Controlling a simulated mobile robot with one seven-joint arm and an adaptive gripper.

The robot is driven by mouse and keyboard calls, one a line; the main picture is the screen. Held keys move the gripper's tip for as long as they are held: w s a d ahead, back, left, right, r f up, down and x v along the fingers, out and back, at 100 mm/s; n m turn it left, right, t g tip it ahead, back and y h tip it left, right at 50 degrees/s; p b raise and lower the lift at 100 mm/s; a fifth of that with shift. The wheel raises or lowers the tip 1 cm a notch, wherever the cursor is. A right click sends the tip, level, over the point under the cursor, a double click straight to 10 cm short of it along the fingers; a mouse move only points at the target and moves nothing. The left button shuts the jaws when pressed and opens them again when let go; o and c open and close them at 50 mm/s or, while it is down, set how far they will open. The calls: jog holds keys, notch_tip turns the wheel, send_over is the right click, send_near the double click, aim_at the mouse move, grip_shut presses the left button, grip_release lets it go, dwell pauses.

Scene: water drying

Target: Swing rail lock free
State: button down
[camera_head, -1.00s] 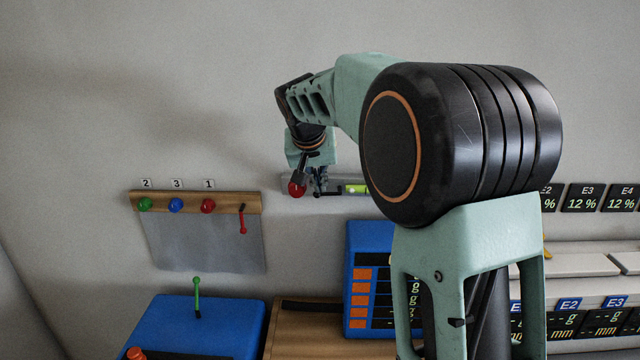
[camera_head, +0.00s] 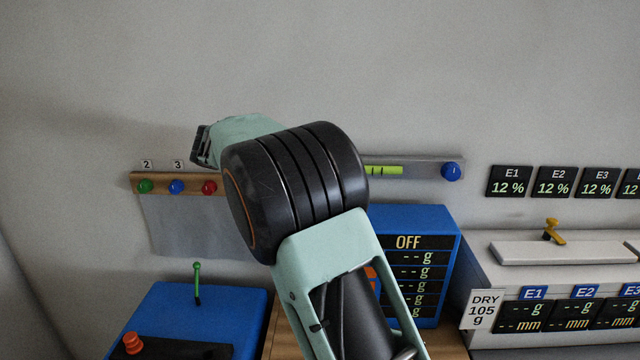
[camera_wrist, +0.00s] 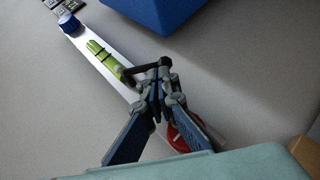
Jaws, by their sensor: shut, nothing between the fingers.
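The grey rail (camera_head: 425,168) is fixed to the wall, with a green vial (camera_head: 384,170) and a blue knob (camera_head: 451,171) at its right end. In the wrist view the rail (camera_wrist: 116,84) runs diagonally. A small black lever (camera_wrist: 148,69), probably the rail lock, sits beside the vial, and a red knob (camera_wrist: 178,138) is partly hidden behind the fingers. My gripper (camera_wrist: 158,92) is shut and empty, its tips right by the lever; I cannot tell whether they touch. In the head view my arm hides the gripper, lever and red knob.
Left of the arm is a wooden board (camera_head: 135,183) with coloured knobs and a grey sheet. Below are a blue box (camera_head: 230,310) with a green lever (camera_head: 197,283) and a blue display unit (camera_head: 445,255). White equipment (camera_head: 565,253) stands right. The wall above is clear.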

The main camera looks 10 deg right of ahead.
jog(key=f+n+h+b, duration=0.1)
jog(key=h+b, duration=0.1)
jog(key=d+f+n+h+b, duration=0.1)
jog(key=h+b, duration=0.1)
jog(key=d+f+n+t+h+b, duration=0.1)
jog(key=h+b, duration=0.1)
jog(key=shift+s+f, duration=0.2)
jog(key=shift+d+n, duration=0.15)
jog(key=shift+n, duration=0.15)
dwell(0.4)
